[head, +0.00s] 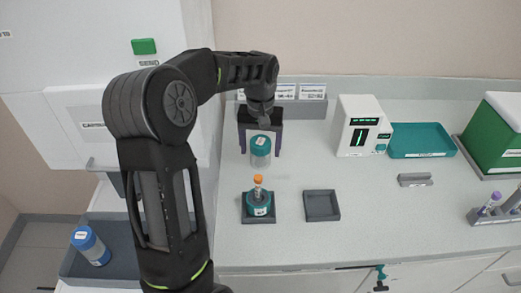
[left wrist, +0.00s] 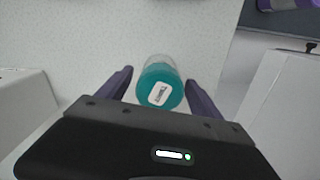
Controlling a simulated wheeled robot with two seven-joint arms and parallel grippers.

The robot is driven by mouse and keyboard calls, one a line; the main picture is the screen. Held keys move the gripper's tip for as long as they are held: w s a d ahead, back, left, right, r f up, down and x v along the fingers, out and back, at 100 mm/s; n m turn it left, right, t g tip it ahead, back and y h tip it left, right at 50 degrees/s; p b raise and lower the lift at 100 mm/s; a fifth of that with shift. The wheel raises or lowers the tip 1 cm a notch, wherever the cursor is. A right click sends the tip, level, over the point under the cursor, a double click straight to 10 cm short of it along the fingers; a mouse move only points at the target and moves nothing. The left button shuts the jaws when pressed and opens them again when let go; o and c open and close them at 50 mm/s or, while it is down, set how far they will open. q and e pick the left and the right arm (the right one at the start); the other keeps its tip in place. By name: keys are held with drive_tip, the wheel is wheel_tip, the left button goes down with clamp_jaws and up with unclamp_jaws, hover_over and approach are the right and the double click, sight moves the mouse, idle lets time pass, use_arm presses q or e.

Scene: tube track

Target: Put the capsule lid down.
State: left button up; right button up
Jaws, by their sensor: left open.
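The capsule lid (head: 260,146), clear with a teal top and a white label, stands upright on the counter behind the capsule base. It also shows in the left wrist view (left wrist: 160,88). My left gripper (head: 260,150) is open, its purple fingers on either side of the lid with a small gap at each side in the left wrist view (left wrist: 159,82). The teal capsule base (head: 259,209) sits in a dark square holder (head: 258,220), with an orange-capped tube (head: 257,188) upright in it. My right gripper is not in view.
An empty dark square tray (head: 321,206) lies right of the base. A white device (head: 362,126), a teal tray (head: 421,140), a small grey block (head: 415,180) and a tube rack (head: 492,216) stand further right. A blue-capped capsule (head: 90,245) lies at lower left.

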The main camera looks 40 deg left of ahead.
use_arm(q)
wheel_tip(320, 180, up, 11)
drive_tip(key=shift+f+p, duration=0.1)
drive_tip(key=shift+p, duration=0.35)
idle(0.6)
